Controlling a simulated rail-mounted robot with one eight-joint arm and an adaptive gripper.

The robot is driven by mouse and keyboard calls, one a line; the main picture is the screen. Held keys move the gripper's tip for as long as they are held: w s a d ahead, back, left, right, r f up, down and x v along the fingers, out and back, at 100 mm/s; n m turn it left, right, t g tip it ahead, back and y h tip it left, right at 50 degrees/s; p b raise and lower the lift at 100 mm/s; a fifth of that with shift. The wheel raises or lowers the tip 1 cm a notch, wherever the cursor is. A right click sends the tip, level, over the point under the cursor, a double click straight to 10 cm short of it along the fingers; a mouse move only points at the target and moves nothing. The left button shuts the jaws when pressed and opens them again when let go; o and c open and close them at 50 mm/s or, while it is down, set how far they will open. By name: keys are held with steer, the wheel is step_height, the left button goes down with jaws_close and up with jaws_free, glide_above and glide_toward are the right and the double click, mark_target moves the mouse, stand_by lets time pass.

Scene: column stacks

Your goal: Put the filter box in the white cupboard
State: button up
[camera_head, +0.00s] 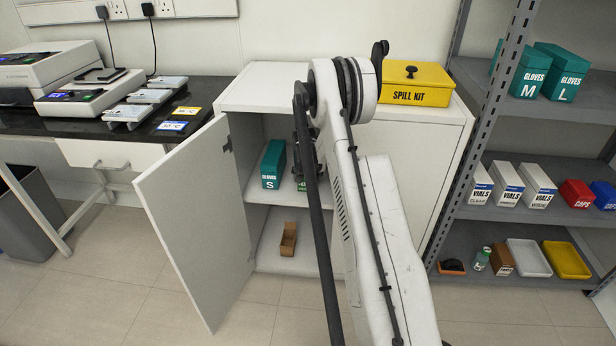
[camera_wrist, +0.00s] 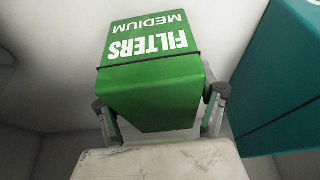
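The filter box is green with a white label reading FILTERS MEDIUM, upside down in the wrist view (camera_wrist: 160,85). In the head view only a sliver of the green box (camera_head: 303,187) shows behind my arm, inside the white cupboard at upper-shelf level. My gripper (camera_wrist: 160,98) has one finger at each side of the box, and both pads appear to touch it. Whether the box rests on the shelf is hidden. The white cupboard (camera_head: 262,200) has its left door (camera_head: 190,215) swung open. My arm covers much of its front.
A teal gloves box (camera_head: 273,165) stands close beside the filter box, also in the wrist view (camera_wrist: 285,85). A small brown box (camera_head: 288,240) is on the cupboard's lower level. A yellow spill kit (camera_head: 415,85) sits on top. A grey rack (camera_head: 500,120) stands right.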

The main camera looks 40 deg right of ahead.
mark_target(308, 176)
steer(key=shift+r, duration=0.25)
steer(key=p+v, duration=0.2)
steer(key=v, duration=0.5)
steer(key=shift+r+p, duration=0.2)
steer(key=shift+p, duration=0.2)
